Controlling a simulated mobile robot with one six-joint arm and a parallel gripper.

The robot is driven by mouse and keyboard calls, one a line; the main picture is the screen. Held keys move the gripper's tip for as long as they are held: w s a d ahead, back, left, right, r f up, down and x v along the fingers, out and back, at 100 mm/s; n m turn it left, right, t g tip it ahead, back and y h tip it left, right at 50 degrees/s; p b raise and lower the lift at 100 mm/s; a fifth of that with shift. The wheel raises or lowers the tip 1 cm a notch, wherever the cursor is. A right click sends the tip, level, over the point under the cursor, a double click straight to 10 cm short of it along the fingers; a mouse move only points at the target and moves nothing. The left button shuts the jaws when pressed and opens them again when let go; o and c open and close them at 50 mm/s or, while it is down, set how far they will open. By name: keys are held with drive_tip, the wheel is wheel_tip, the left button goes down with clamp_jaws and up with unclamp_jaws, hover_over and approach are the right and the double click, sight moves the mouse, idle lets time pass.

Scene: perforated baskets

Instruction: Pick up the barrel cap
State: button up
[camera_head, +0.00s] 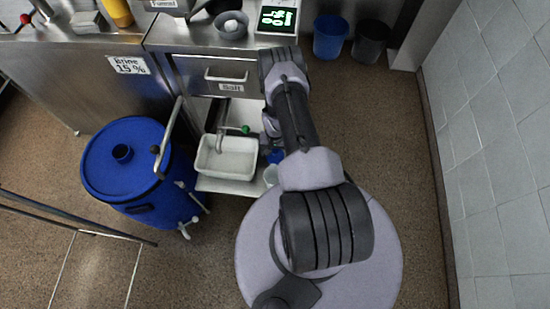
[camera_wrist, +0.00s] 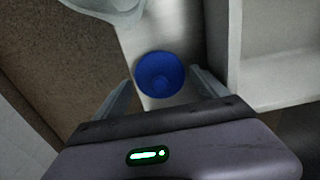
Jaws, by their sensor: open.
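The barrel cap (camera_wrist: 160,74) is a round, blue, dished piece on a pale narrow shelf (camera_wrist: 185,28) in the wrist view. A bit of blue beside the basin in the head view (camera_head: 276,156) appears to be the same cap, mostly hidden by my arm. My gripper (camera_wrist: 162,76) is open, with one finger to either side of the cap. I cannot tell whether the fingers touch it or how high they are above the shelf. In the head view the fingers are hidden behind my arm.
A white basin (camera_head: 228,176) stands left of the cap, its wall also close by in the wrist view (camera_wrist: 235,50). A pale cup (camera_head: 270,175) is near the shelf's front. A blue barrel (camera_head: 125,160) with a lid stands left.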

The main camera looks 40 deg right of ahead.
wheel_tip(320, 180, down, 2)
drive_tip(key=shift+r, duration=0.15)
drive_tip(key=c, duration=1.3)
